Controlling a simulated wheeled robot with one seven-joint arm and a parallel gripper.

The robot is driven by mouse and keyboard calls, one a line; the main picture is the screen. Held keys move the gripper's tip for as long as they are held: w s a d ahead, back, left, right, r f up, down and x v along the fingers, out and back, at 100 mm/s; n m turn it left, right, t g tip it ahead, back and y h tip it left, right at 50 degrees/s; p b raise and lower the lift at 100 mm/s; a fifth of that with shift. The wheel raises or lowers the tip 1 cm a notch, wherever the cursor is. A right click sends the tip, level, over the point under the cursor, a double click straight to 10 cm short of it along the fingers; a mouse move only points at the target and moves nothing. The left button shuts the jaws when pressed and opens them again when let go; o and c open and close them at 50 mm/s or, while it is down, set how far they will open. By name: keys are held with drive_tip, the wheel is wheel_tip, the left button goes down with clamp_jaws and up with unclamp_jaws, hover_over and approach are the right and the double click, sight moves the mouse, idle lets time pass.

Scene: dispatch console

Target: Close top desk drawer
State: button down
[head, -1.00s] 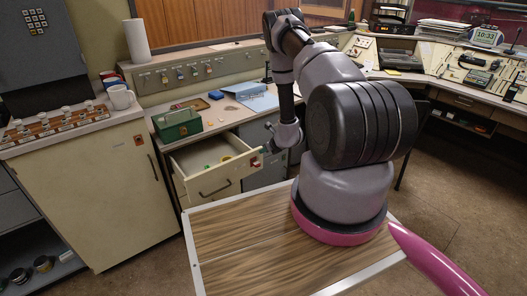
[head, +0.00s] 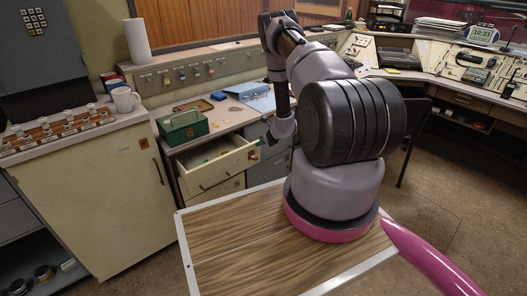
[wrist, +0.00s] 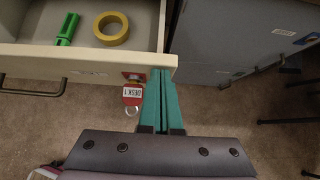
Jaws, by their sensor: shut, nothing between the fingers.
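The top desk drawer (head: 222,169) is partly open, its cream front with a dark handle standing out from the desk. In the wrist view, the drawer front (wrist: 95,58) crosses the upper left. A green object (wrist: 67,28) and a yellow ring (wrist: 112,28) lie inside. My gripper (wrist: 162,74) has its teal fingers shut together and empty. Their tips are at the right end of the drawer front, beside a red tag (wrist: 132,95) that hangs there. I cannot tell for sure whether they touch. In the head view, my arm hides most of the gripper.
A cream cabinet (head: 100,200) stands to the left. Grey drawers (wrist: 225,38) are right of the open drawer. Floor shows in front.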

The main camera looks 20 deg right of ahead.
sight(247, 142)
drive_tip(key=w+a, duration=0.1)
drive_tip(key=w, duration=0.2)
drive_tip(key=w+a, duration=0.1)
drive_tip(key=w, duration=0.3)
drive_tip(key=w+a, duration=0.1)
drive_tip(key=w, duration=0.3)
drive_tip(key=shift+s, duration=0.1)
